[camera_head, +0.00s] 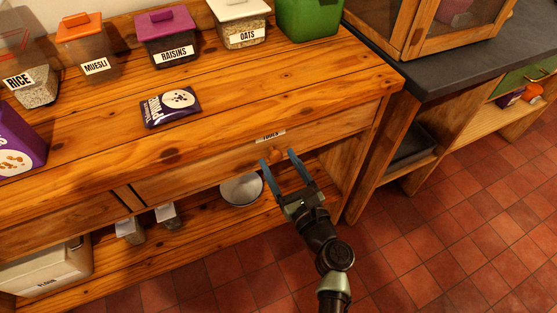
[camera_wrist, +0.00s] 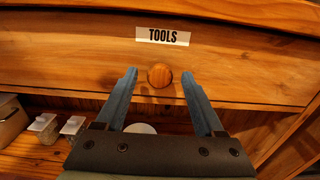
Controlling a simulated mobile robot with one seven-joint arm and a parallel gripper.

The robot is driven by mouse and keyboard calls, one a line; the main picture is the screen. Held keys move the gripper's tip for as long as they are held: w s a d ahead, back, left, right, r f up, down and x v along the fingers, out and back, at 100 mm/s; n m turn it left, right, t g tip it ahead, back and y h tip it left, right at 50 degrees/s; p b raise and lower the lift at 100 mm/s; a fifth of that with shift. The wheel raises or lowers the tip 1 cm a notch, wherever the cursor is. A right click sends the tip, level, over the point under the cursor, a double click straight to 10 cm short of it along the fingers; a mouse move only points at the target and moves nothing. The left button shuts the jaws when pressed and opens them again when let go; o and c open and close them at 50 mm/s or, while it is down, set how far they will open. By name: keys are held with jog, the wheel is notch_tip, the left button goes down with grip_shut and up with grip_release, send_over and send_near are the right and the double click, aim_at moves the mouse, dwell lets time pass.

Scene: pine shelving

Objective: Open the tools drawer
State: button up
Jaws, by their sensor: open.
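The tools drawer (camera_head: 230,162) is a wide wooden drawer front under the counter, flush with the frame and shut. Its white TOOLS label (camera_wrist: 163,36) sits above a round wooden knob (camera_wrist: 159,75) in the wrist view. My gripper (camera_head: 277,158) is open in front of the drawer. In the wrist view its two blue fingers (camera_wrist: 160,84) stand to the left and right of the knob, with a gap on each side. In the head view the knob is small, between the fingertips. I cannot tell how far the tips reach past it.
A white bowl (camera_head: 241,190) and small lidded jars (camera_head: 130,231) stand on the shelf below. On the counter are a purple packet (camera_head: 171,107) and several labelled containers, such as raisins (camera_head: 166,38). Open tiled floor (camera_head: 440,240) lies to the right.

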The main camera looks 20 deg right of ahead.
jog(key=shift+w, duration=0.55)
grip_shut()
dwell(1.1)
